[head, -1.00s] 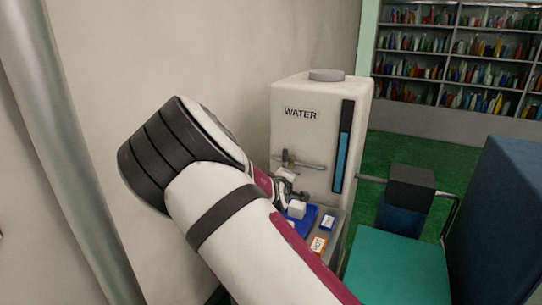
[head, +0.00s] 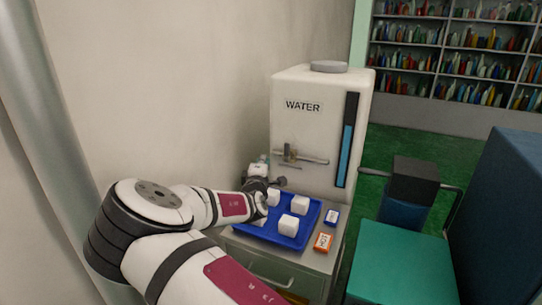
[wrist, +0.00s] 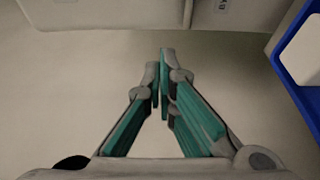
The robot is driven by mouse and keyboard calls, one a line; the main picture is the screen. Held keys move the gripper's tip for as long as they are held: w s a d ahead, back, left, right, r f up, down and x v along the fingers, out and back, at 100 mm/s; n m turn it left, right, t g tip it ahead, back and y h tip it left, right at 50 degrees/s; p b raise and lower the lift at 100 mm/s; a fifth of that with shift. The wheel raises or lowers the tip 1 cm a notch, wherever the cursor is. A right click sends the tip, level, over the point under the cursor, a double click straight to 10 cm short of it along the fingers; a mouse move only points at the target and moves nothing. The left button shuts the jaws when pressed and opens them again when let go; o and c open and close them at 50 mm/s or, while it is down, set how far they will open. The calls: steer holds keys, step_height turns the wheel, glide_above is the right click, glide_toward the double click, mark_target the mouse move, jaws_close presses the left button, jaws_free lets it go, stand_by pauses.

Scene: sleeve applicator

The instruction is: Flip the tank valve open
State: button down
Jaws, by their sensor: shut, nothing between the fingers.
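A white water tank (head: 310,125) with a WATER label and a blue level gauge stands on a grey cabinet. Its valve (head: 304,159) is a metal pipe across the tank's front, with a small upright piece near its left end. My gripper (head: 262,160) is just left of and slightly below the valve, apart from it as far as I can tell. In the wrist view the teal fingers (wrist: 161,60) are shut together and empty. The pale tank (wrist: 110,12) fills the top there; the valve cannot be made out in that view.
A blue tray (head: 296,242) with several white cubes lies on the cabinet below the valve; its edge shows at right in the wrist view (wrist: 283,72). A teal seat (head: 395,265) stands right.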

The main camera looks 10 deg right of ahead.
mark_target(287, 152)
steer(key=x, duration=1)
steer(key=shift+s+d+p, duration=0.3)
steer(key=shift+s+d, duration=1.2)
steer(key=shift+d, duration=0.05)
steer(key=shift+d+b, duration=0.1)
steer(key=shift+b, duration=0.5)
